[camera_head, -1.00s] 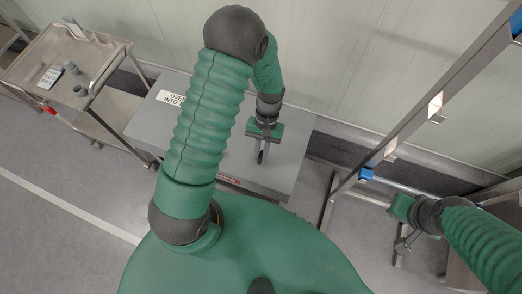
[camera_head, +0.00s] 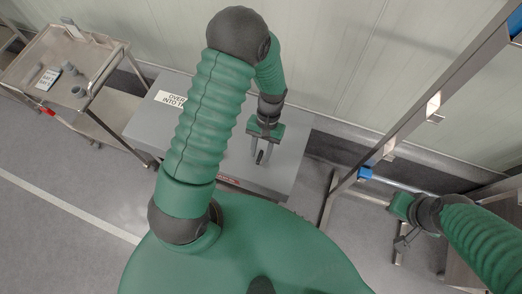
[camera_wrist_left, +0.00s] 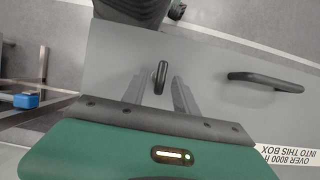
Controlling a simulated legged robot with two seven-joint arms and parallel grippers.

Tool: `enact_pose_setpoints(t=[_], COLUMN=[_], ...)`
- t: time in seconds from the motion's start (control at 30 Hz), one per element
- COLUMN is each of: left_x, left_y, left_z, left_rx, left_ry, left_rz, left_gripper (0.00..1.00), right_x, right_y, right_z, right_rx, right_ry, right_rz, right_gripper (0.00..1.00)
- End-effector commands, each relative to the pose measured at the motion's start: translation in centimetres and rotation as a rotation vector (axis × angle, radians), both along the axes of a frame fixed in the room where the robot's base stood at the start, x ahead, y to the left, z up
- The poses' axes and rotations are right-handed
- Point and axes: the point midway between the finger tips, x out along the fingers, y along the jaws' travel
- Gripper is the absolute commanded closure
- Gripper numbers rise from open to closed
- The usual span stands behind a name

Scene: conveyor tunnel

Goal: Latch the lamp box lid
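The lamp box (camera_head: 286,168) is a grey flat-topped box below my left arm, with a printed label (camera_head: 171,99). Its lid fills much of the left wrist view (camera_wrist_left: 215,62). A black latch (camera_wrist_left: 160,78) stands up from the lid, and a longer black bar handle (camera_wrist_left: 266,79) lies to its right there. My left gripper (camera_head: 261,155) is open over the lid; in the left wrist view its two fingers (camera_wrist_left: 163,92) lie on either side of the latch, with gaps showing. My right gripper (camera_head: 404,242) is low at the right, away from the box; its opening is unclear.
A metal trolley (camera_head: 105,62) with small cups stands at the left. A metal frame (camera_head: 412,120) with blue parts rises at the right, near my right arm. A pale panelled wall (camera_head: 335,50) is behind the box. Floor is clear at lower left.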

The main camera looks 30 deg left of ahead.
Motion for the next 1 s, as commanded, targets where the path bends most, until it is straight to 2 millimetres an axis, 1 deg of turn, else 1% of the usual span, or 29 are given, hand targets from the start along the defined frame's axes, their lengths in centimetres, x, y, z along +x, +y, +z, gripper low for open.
enact_pose_setpoints(t=[0.23,0.37,0.47,0.7,0.8,0.9,1.0], left_x=[-0.1,0.7,1.7,4.4,5.3,6.0,6.3], left_y=[0.0,0.2,0.4,1.0,1.2,1.4,1.4], left_z=[0.2,1.6,3.9,10.5,12.7,14.3,15.2], left_rx=[0.000,0.001,0.000,0.001,0.000,0.000,-0.001], left_ry=[0.002,-0.001,-0.003,-0.003,-0.001,0.001,0.003], left_rz=[0.001,0.001,0.001,0.001,0.000,0.000,0.000], left_gripper=[0.65,0.65,0.65,0.65,0.65,0.65,0.65], right_x=[0.0,0.0,0.0,0.0,0.0,0.0,0.0], right_y=[0.0,0.0,0.0,0.0,0.0,0.0,0.0], right_z=[0.0,-0.2,-0.3,-0.8,-0.9,-0.9,-0.9], right_rx=[0.000,0.000,0.000,0.000,0.000,0.000,0.000], right_ry=[0.000,0.000,0.000,0.000,0.000,0.000,0.000], right_rz=[0.000,0.000,0.000,0.000,0.000,0.000,0.000], right_gripper=[1.00,1.00,1.00,1.00,1.00,1.00,1.00])
